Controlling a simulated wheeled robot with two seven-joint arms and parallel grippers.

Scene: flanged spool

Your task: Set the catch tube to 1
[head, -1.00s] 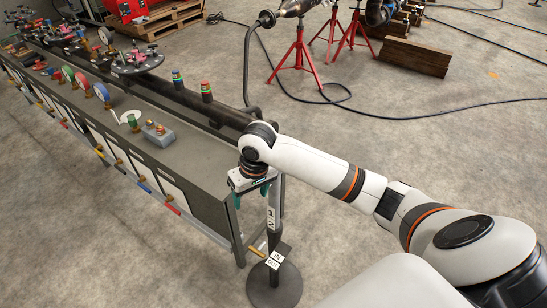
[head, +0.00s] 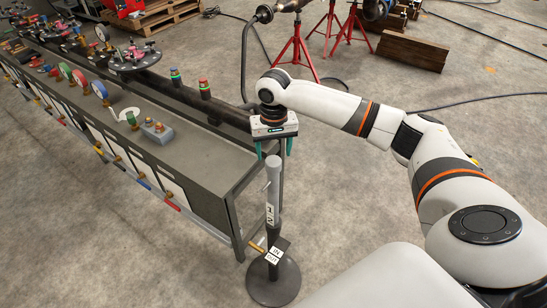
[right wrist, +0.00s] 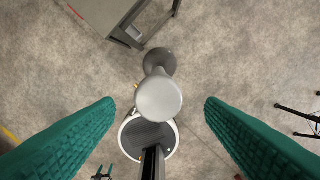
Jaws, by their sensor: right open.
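A slim upright grey post (head: 271,190) stands off the near end of the bench, with white labels 1 and 2 (head: 270,214) partway down. Its top part is lighter grey, its lower part dark. I cannot tell which part is the catch tube. My right gripper (head: 274,152) is open and empty, with its green fingers pointing down just above the post's top. In the right wrist view, the round grey post top (right wrist: 158,100) lies midway between the spread fingers (right wrist: 160,103), touching neither. My left gripper is out of view.
The post's round dark base (head: 273,282) is on the floor, with IN and OUT plates (head: 274,255) and a brass piece above it. The long bench (head: 190,150) with gauges and valves runs to the left. Red stands (head: 294,45) are behind.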

